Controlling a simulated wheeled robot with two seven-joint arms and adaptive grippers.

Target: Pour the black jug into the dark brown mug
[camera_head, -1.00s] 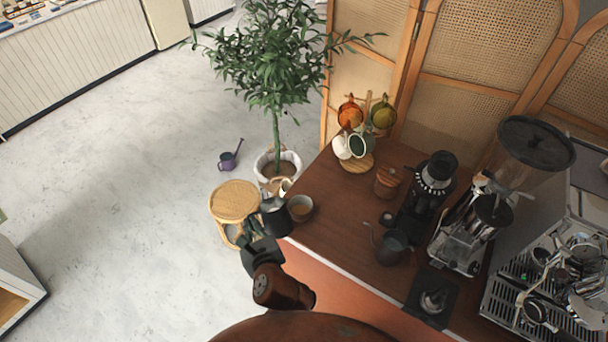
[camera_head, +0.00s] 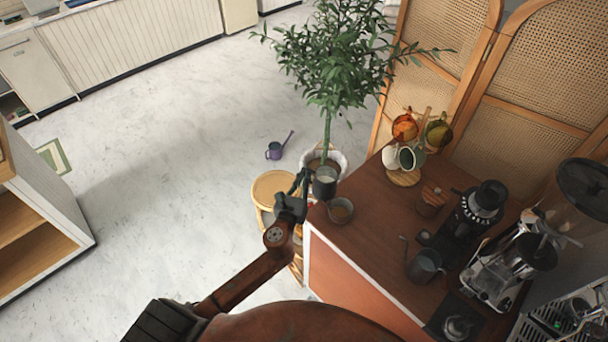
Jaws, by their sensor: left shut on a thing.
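My left gripper (camera_head: 304,190) is shut on the black jug (camera_head: 325,185) and holds it up near the cart's left corner. The jug looks about upright, its grey rim at the top; its contents cannot be made out. The dark brown mug (camera_head: 341,211) stands upright on the cart top, just below and right of the jug in the picture. Something brown shows inside the mug. Jug and mug appear apart. My right gripper is not in view.
Another dark jug (camera_head: 425,266) stands on the wooden cart top (camera_head: 374,232). A mug stand (camera_head: 403,178), a grinder (camera_head: 480,208) and an espresso machine (camera_head: 575,318) are further right. A round wooden stool (camera_head: 272,186) and potted plant (camera_head: 335,65) stand beside the cart.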

